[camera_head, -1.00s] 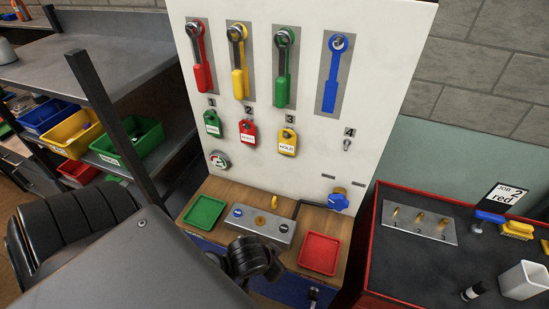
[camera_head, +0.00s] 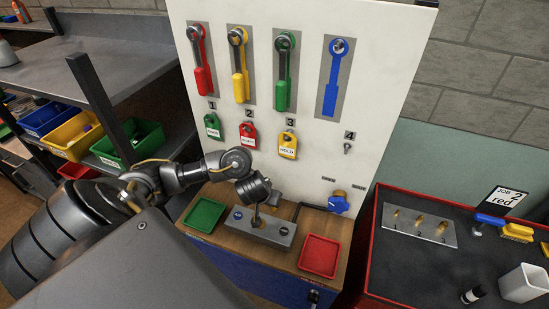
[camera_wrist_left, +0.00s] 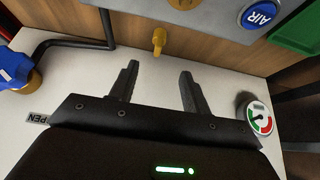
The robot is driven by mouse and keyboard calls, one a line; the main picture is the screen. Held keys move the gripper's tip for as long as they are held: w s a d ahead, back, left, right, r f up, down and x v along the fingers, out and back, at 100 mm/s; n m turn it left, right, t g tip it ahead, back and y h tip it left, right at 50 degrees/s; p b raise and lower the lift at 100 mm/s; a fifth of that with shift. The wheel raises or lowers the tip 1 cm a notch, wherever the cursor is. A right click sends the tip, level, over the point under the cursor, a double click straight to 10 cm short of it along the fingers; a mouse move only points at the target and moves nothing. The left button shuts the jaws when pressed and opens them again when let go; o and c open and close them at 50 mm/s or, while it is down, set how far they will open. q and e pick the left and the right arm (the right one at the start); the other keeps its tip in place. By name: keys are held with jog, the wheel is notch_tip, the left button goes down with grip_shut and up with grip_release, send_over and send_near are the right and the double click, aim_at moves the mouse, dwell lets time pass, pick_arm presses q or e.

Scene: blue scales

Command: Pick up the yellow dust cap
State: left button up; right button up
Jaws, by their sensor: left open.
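The yellow dust cap (camera_wrist_left: 159,40) shows in the left wrist view as a small hooked shape by the wooden ledge (camera_wrist_left: 225,58). It sits just beyond my left fingertips and lines up with the gap between them, apart from both. My left gripper (camera_wrist_left: 159,69) is open with nothing between its fingers. In the head view my left arm reaches over the ledge, and its wrist and gripper (camera_head: 270,198) hide the cap there. My right gripper is not in view.
A grey metal block (camera_head: 262,231) stands on the ledge between a green tray (camera_head: 204,214) and a red tray (camera_head: 320,255). A blue valve knob (camera_head: 338,204) and black pipe are to the right. The white panel (camera_head: 310,150) rises behind. A pressure gauge (camera_wrist_left: 259,118) is near my gripper.

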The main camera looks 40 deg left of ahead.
pick_arm(q)
jog(key=b+x, duration=0.3)
jog(key=x, duration=0.2)
jog(key=shift+f+b, duration=0.15)
jog(key=shift+b, duration=0.25)
jog(key=shift+w+f, duration=0.2)
jog(key=shift+w, duration=0.05)
jog(key=shift+w+f+b, duration=0.1)
jog(key=shift+f+b, duration=0.25)
jog(key=shift+b, duration=0.05)
jog(key=b+x, duration=0.2)
jog(key=x, duration=0.1)
jog(key=shift+w+f, duration=0.1)
jog(key=shift+f, duration=0.25)
jog(key=shift+w+f, duration=0.3)
jog(key=shift+f, duration=0.05)
jog(key=shift+r, duration=0.1)
